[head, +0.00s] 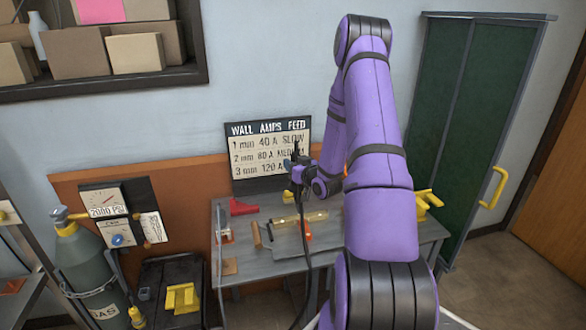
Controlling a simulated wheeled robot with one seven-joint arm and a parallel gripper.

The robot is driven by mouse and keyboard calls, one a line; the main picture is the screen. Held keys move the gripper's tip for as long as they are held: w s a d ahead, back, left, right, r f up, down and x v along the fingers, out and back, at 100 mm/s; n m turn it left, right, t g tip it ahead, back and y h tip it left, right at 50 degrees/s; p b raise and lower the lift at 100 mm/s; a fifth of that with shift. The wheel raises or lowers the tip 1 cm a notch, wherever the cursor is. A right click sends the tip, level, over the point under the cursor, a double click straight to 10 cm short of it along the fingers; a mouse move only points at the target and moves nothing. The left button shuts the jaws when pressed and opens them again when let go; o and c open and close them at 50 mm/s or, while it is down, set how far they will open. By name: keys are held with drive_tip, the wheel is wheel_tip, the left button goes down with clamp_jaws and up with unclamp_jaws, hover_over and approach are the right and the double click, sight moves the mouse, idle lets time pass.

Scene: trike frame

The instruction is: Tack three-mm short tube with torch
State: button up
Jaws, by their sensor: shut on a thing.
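My gripper (301,174) is above the grey bench and shut on the dark torch (296,158), whose black cable (309,262) hangs down past the bench front. The fingers are small and partly hidden by the torch. On the bench, a tan tube (300,220) lies across the middle, and a short brown tube-like piece (257,236) is left of it. I cannot tell their wall thickness. The chart (270,149) behind the bench reads 1 mm 40 A slow, 2 mm 80 A medium, 3 mm 120 A; the last feed word is hidden by my gripper.
The bench (237,277) also bears a red piece (242,207) and a yellow object (428,198). A gas cylinder (90,270) and dials (103,199) reading 2000 PSI stand left. A yellow item (182,298) lies on a dark cart. A green cabinet (465,120) stands right.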

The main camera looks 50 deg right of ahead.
sight(298, 154)
drive_tip(key=shift+r, duration=2.25)
